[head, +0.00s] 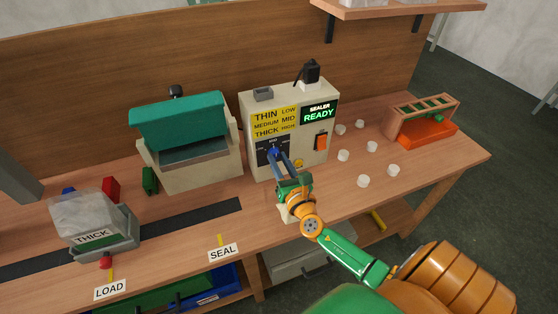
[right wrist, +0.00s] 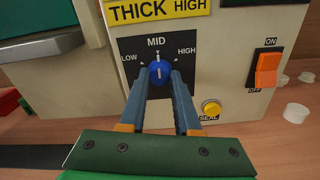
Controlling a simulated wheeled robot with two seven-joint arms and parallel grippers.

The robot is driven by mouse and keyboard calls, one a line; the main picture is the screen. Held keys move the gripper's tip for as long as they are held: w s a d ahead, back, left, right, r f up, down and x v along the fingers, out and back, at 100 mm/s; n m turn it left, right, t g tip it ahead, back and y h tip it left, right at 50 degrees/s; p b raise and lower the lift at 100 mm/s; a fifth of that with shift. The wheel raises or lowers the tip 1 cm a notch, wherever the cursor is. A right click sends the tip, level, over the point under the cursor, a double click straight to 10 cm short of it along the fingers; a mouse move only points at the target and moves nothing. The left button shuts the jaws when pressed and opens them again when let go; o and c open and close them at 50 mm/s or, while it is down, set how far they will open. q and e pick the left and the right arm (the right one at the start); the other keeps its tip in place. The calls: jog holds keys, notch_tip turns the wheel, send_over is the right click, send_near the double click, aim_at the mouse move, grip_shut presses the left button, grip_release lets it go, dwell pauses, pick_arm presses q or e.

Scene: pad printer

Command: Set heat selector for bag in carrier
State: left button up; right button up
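The heat selector is a blue knob (right wrist: 158,73) on a dark dial marked LOW, MID and HIGH; its white mark points up at MID. It also shows in the head view (head: 273,152). My right gripper (right wrist: 160,79) has one finger on each side of the knob, closed against it. A yellow chart (head: 273,121) on the sealer box pairs THIN with LOW, MEDIUM with MID, THICK with HIGH. My left gripper is not in view.
The sealer display (head: 319,113) reads READY. An orange switch (right wrist: 267,70) and a yellow SEAL button (right wrist: 211,109) are right of the dial. A teal-topped press (head: 180,122) stands left of the box. Several white caps and a wooden rack (head: 424,108) are to the right.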

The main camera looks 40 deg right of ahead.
grip_shut()
jog(key=shift+f+m+b, duration=0.15)
jog(key=shift+m+b, duration=0.45)
jog(key=shift+m, duration=0.3)
jog(key=m+b, duration=0.1)
jog(key=m, duration=0.1)
jog(key=shift+m, duration=0.3)
jog(key=m+b, duration=0.1)
jog(key=m, duration=0.2)
jog(key=shift+m, duration=0.3)
jog(key=shift+m+b, duration=0.55)
jog(key=shift+m, duration=1.35)
